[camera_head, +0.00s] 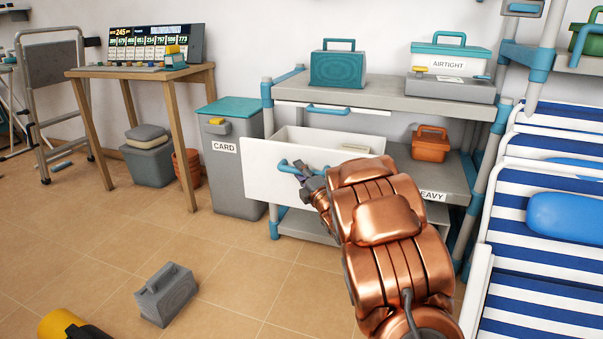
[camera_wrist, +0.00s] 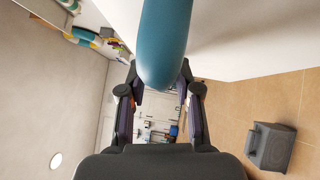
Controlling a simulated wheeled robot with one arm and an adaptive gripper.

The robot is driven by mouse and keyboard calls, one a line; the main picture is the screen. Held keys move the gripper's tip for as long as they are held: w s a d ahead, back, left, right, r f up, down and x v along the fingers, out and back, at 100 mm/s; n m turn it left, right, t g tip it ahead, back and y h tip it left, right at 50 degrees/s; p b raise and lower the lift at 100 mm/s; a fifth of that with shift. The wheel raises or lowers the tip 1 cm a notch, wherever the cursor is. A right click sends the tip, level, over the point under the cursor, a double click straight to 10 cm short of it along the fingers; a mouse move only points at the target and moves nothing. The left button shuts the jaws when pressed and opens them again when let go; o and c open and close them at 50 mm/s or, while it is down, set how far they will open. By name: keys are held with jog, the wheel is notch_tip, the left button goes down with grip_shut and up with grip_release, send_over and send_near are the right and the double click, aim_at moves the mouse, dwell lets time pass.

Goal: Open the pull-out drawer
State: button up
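The white pull-out drawer (camera_head: 262,172) stands well out of the grey shelf unit, and its open inside shows from above. Its blue handle (camera_head: 284,165) is on the front panel. My gripper (camera_head: 306,176) is at the right part of this handle, with the copper arm reaching in from the lower right. In the wrist view the blue handle (camera_wrist: 166,42) runs between the two dark fingers of my gripper (camera_wrist: 160,80), which close against its sides. The exact contact is partly hidden by the handle. The arm hides the drawer's right front part.
A grey bin marked CARD (camera_head: 228,178) stands just left of the drawer. A grey weight-like block (camera_head: 166,294) lies on the floor in front, also in the wrist view (camera_wrist: 270,146). A striped lounger (camera_head: 550,220) borders the right.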

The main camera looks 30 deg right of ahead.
jog(key=shift+o, duration=0.9)
jog(key=shift+d, duration=0.25)
jog(key=shift+s, duration=0.1)
jog(key=shift+s, duration=0.1)
jog(key=s+f, duration=0.1)
jog(key=s, duration=0.6)
jog(key=shift+s, duration=0.1)
